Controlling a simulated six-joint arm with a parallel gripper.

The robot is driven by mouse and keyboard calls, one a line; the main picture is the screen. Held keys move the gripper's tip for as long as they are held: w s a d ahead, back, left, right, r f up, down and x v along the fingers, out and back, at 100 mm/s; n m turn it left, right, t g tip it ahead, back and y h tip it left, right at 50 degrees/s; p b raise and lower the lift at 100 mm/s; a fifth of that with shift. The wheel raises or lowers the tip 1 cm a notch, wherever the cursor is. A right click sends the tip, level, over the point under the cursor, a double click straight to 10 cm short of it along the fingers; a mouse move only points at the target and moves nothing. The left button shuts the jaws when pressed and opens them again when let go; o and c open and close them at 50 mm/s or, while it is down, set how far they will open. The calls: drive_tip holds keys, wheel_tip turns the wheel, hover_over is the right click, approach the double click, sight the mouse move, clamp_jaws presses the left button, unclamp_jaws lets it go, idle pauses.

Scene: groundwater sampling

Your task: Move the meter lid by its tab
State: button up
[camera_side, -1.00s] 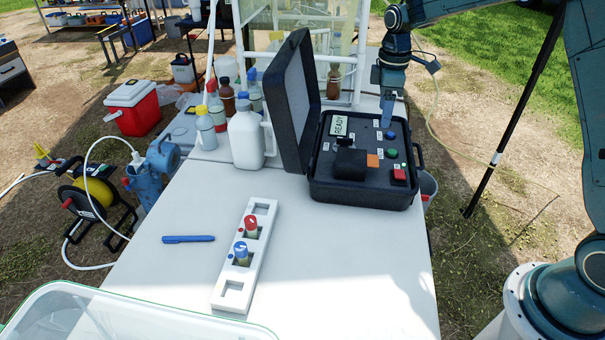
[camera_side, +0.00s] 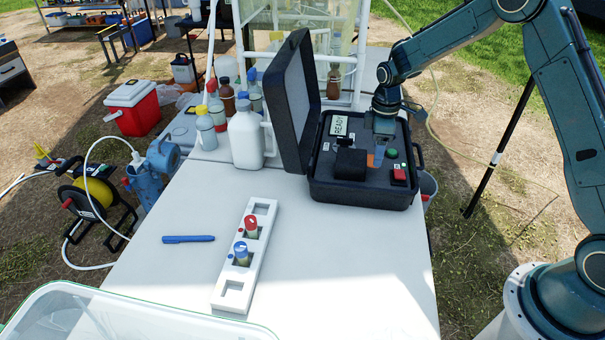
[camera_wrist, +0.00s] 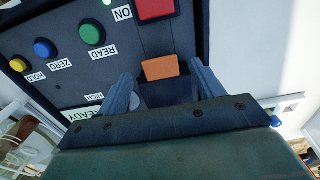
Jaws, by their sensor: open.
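The meter lid (camera_side: 350,164) is a black block on the panel of the open black meter case (camera_side: 362,197). Its orange tab (camera_side: 371,161) sticks out on the right side of the lid in the side view. My gripper (camera_side: 378,151) is over the panel, pointing down, close to the tab. In the wrist view, the orange tab (camera_wrist: 160,68) lies between the two open fingers of my gripper (camera_wrist: 162,72), with a gap on each side. The lid is hard to make out there, and my gripper body covers part of the panel.
A red button (camera_side: 399,175) and a green button (camera_side: 392,153) sit right of the tab. The raised case cover (camera_side: 287,100) stands at the left. A white rack (camera_side: 233,296) with two capped vials and a blue pen (camera_side: 188,239) lie on the table (camera_side: 330,260).

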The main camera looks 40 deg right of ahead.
drive_tip(key=shift+f, duration=1)
drive_tip(key=shift+c, duration=0.2)
drive_tip(key=c, duration=1.4)
drive_tip(key=shift+o, duration=0.2)
